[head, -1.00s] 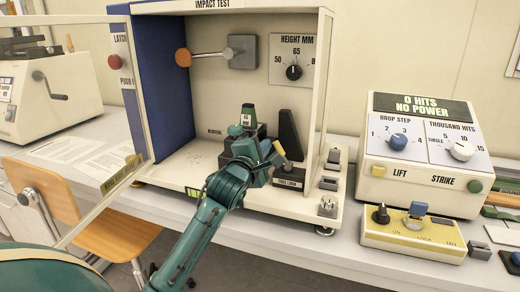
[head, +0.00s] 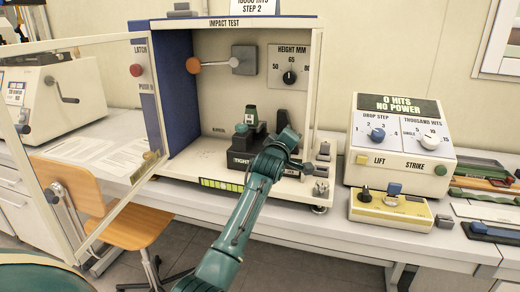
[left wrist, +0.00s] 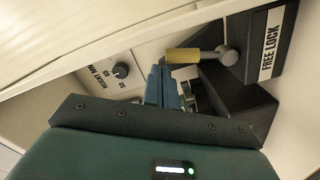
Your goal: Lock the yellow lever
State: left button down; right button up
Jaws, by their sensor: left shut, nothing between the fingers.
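The yellow lever (left wrist: 183,56) shows in the left wrist view as a yellow handle on a metal rod. The rod runs to a round pivot beside the FREE LOCK label (left wrist: 270,45) on a dark block. My left gripper (left wrist: 160,80) is shut and empty, its blue fingertips close beside the free end of the handle. I cannot tell whether they touch. In the head view my left gripper (head: 286,140) is inside the open impact tester and hides the lever and its label. My right gripper is not in view.
The impact tester's back panel (head: 230,95) carries a hammer (head: 194,65) and a height knob (head: 289,77). Its clear door (head: 100,140) stands open at the left. A dark fixture with a TIGHT label (head: 239,162) is left of my gripper. A control box (head: 401,150) stands to the right.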

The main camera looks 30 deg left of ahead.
pick_arm(q)
jog(key=shift+w+d+f+m, duration=0.25)
jog(key=shift+d+m, duration=0.35)
jog(key=shift+m, duration=0.2)
jog(key=shift+w+d+f+m, duration=0.2)
jog(key=shift+d+m, duration=0.35)
jog(key=shift+m, duration=0.25)
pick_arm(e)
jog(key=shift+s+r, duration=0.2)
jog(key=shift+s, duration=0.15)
pick_arm(q)
jog(key=shift+r, duration=0.1)
